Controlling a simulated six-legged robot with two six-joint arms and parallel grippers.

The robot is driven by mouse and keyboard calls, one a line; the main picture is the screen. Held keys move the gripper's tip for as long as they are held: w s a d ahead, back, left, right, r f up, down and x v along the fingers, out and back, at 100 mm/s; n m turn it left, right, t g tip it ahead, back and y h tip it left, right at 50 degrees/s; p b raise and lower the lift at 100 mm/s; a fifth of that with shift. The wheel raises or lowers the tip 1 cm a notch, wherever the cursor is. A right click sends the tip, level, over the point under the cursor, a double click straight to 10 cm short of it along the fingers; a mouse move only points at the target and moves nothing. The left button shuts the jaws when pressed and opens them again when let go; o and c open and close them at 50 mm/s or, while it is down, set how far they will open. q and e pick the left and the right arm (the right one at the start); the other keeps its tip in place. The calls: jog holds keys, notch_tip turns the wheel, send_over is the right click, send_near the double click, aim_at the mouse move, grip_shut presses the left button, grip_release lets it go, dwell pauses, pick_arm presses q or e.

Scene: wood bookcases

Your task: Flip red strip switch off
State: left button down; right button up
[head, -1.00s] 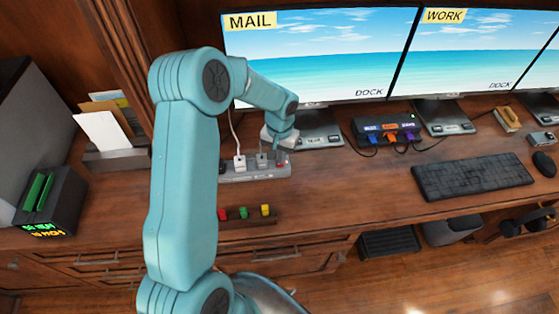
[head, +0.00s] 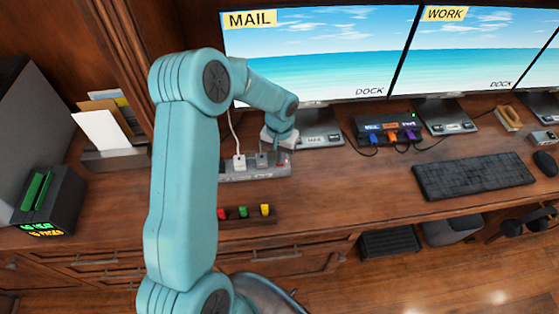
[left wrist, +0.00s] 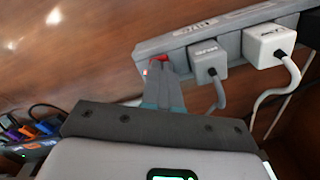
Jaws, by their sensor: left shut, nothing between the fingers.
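The grey power strip (head: 255,173) lies on the desk below the left monitor; it also shows in the left wrist view (left wrist: 225,28). Its red switch (left wrist: 155,65) is at one end, partly hidden behind my fingertips; in the head view a little red (head: 283,162) shows at the strip's right end. My left gripper (head: 276,149) is shut and empty, its fingertips (left wrist: 157,72) at the red switch, touching or very close. I cannot tell which way the switch is tilted. My right gripper is not in view.
Two plugs with cords, one white (left wrist: 270,40) and one grey (left wrist: 208,62), sit in the strip beside the switch. A hub (head: 385,130) with coloured plugs stands to the right. The desk between strip and keyboard (head: 472,176) is clear.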

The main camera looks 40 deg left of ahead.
pick_arm(q)
jog(key=shift+f+b, duration=0.5)
jog(key=shift+f, duration=0.1)
jog(key=shift+r, duration=0.1)
jog(key=shift+r+p, duration=0.4)
jog(key=shift+r, duration=0.05)
notch_tip(320, 180, up, 2)
jog(key=shift+r+p, duration=0.25)
jog(key=shift+p, duration=0.45)
notch_tip(320, 180, up, 2)
jog(key=shift+r+p, duration=0.1)
jog(key=shift+p, duration=0.5)
jog(key=shift+r+p, duration=0.4)
jog(key=shift+r, duration=0.3)
jog(key=shift+f, duration=0.1)
